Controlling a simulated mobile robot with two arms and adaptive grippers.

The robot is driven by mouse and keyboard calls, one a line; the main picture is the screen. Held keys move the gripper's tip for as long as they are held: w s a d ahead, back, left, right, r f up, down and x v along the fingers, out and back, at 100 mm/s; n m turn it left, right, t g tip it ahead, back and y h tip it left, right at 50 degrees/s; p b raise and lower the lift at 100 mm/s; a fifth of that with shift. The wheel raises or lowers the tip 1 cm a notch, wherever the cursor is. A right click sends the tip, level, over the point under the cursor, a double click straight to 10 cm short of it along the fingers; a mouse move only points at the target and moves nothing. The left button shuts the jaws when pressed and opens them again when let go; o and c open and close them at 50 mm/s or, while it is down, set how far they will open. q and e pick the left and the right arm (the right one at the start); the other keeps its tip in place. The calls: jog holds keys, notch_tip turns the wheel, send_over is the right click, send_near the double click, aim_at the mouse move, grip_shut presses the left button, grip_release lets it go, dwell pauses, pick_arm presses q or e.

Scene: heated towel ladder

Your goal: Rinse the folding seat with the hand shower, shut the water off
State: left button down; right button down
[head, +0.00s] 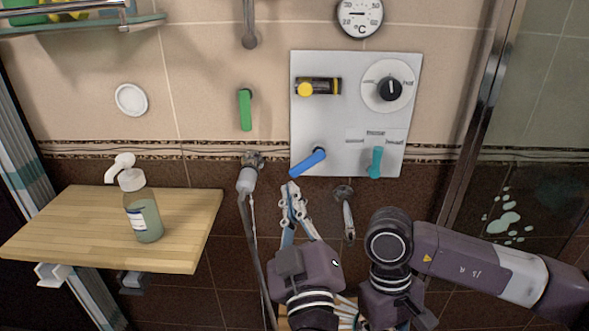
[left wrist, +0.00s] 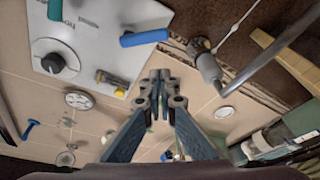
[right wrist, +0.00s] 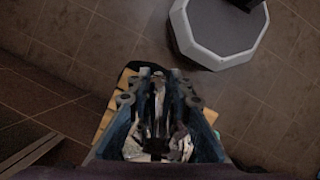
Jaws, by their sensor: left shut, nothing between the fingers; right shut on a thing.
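My left gripper (head: 290,190) is shut and empty, its tips just below the blue lever (head: 308,163) on the white control panel (head: 340,120). The tips look apart from the lever; in the left wrist view the lever (left wrist: 144,38) lies above them. My right gripper (right wrist: 150,75) is shut on a shiny metallic thing, which looks like the hand shower (right wrist: 158,112); its shape is mostly hidden by the fingers. Wooden slats, apparently the folding seat (right wrist: 105,112), show below it. In the head view my arms hide most of the seat. Whether water runs, I cannot tell.
The panel also has a teal lever (head: 375,162), a yellow-black knob (head: 318,87) and a round dial (head: 388,88). A hose (head: 254,240) hangs from a wall outlet (head: 248,175). A wooden shelf (head: 70,225) at left carries a soap bottle (head: 143,215). Glass stands at right.

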pick_arm(q)
jog(key=n, duration=0.2)
notch_tip(320, 180, up, 4)
jog(key=y, duration=0.1)
send_over(297, 174)
jog(key=s+a, duration=0.2)
jog(key=a, duration=0.1)
jog(key=shift+d+f, duration=0.65)
jog(key=shift+f, duration=0.25)
jog(key=shift+d+f, duration=0.6)
jog(key=shift+f, duration=0.25)
jog(key=shift+d+f+n, duration=0.2)
jog(key=shift+f+n, duration=0.25)
jog(key=shift+n, duration=0.45)
jog(key=shift+d+f, duration=0.1)
jog(key=shift+f, duration=0.1)
jog(key=shift+r, duration=0.1)
